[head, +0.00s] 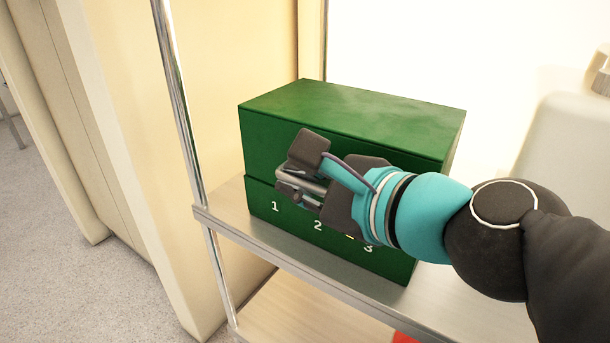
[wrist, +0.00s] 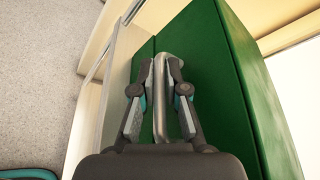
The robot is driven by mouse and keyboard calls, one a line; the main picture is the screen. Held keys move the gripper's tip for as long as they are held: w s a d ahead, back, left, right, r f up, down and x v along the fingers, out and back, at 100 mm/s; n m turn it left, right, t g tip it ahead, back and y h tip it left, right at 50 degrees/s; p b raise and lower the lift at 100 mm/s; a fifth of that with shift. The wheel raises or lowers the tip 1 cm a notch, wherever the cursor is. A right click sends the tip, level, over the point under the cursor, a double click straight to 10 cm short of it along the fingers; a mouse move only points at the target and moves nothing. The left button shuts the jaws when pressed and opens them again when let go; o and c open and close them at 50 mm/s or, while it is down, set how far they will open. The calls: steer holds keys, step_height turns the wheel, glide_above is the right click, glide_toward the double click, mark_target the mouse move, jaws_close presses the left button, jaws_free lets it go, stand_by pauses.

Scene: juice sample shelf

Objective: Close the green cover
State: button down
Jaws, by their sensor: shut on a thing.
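The green cover (head: 350,108) is the upper part of a green box and sits down on the green base (head: 262,198), with a thin dark seam between them. The base front carries the white numbers 1, 2 and 3. A silver bar handle (wrist: 160,100) stands out from the box front. My gripper (head: 299,172) is at the front of the box, shut on the handle; in the wrist view the two fingers (wrist: 163,70) sit either side of it. My gripper and arm hide part of the front and the seam in the head view.
The box stands on a shelf (head: 232,213) with a metal front edge and a chrome post (head: 181,100) to its left. A pale wall panel is behind the post. A white rounded object (head: 565,130) is at the right. A red thing shows below the shelf.

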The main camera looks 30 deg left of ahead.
steer(key=shift+f, duration=0.35)
steer(key=c, duration=1.5)
jaws_free()
steer(key=shift+s+d+r, duration=0.15)
steer(key=shift+d+r, duration=0.15)
steer(key=shift+d, duration=0.1)
steer(key=shift+v, duration=5.5)
